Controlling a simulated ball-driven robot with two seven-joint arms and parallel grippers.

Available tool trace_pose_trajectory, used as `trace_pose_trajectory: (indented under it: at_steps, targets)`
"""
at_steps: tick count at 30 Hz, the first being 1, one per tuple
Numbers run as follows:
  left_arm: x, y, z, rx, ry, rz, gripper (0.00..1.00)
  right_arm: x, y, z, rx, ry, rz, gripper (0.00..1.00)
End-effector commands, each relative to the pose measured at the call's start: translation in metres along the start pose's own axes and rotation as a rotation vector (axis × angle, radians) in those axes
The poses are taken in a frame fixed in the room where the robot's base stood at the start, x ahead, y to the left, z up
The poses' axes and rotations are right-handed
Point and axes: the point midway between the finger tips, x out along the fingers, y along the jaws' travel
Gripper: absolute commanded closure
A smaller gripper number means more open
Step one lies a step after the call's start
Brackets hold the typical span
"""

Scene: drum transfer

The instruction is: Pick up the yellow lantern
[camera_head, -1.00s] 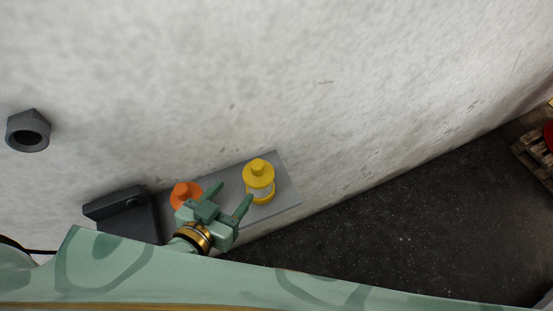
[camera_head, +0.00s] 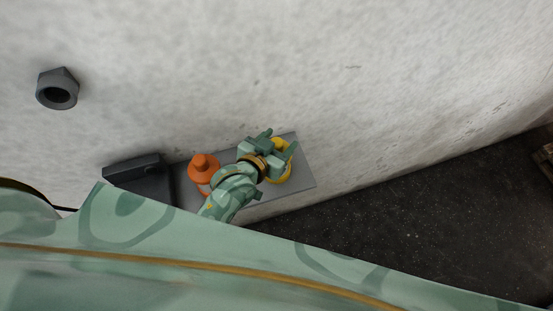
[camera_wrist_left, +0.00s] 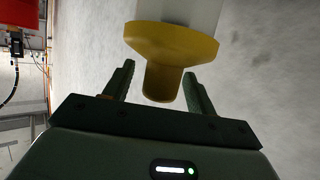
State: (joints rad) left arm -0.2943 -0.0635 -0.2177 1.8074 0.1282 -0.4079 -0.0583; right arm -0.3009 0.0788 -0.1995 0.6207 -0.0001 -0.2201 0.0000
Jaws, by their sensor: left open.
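The yellow lantern (camera_head: 284,174) stands on a grey shelf against the wall, partly hidden by my left gripper (camera_head: 280,142) in the head view. In the left wrist view, the lantern's yellow cap and knob (camera_wrist_left: 172,42) show close up, with its pale body beyond. My left gripper is open there, one finger on each side of the knob, with a visible gap on both sides. I cannot tell how deep the knob sits between the fingers. My right gripper is not in view.
An orange lantern (camera_head: 204,163) stands left of the yellow one on the grey shelf (camera_head: 305,180), close to my left arm. A dark grey box-like object (camera_head: 140,178) is further left. A grey hexagonal nut shape (camera_head: 58,90) is on the pale wall. The shelf's right end is clear.

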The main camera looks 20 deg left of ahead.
Motion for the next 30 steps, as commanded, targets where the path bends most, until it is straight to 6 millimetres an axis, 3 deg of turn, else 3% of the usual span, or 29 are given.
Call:
trace_pose_trajectory:
  at_steps: [3, 9, 11, 15, 16, 30]
  targets:
    - [0.009, 0.000, 0.000, 0.000, 0.001, 0.001, 0.43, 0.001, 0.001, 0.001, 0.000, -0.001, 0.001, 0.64]
    - [0.010, 0.000, 0.000, 0.000, 0.000, 0.001, 0.43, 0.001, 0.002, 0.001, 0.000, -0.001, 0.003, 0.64]
    - [0.010, 0.000, 0.000, 0.000, 0.000, 0.001, 0.57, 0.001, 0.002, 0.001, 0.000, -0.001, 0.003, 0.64]
    - [0.010, 0.000, 0.000, 0.000, 0.000, 0.001, 0.96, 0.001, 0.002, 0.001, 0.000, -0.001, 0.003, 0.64]
    - [0.010, 0.000, 0.000, 0.000, 0.000, 0.001, 1.00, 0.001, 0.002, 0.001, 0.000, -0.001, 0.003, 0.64]
    - [0.006, 0.000, -0.010, 0.000, 0.002, 0.000, 1.00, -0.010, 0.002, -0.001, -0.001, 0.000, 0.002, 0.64]
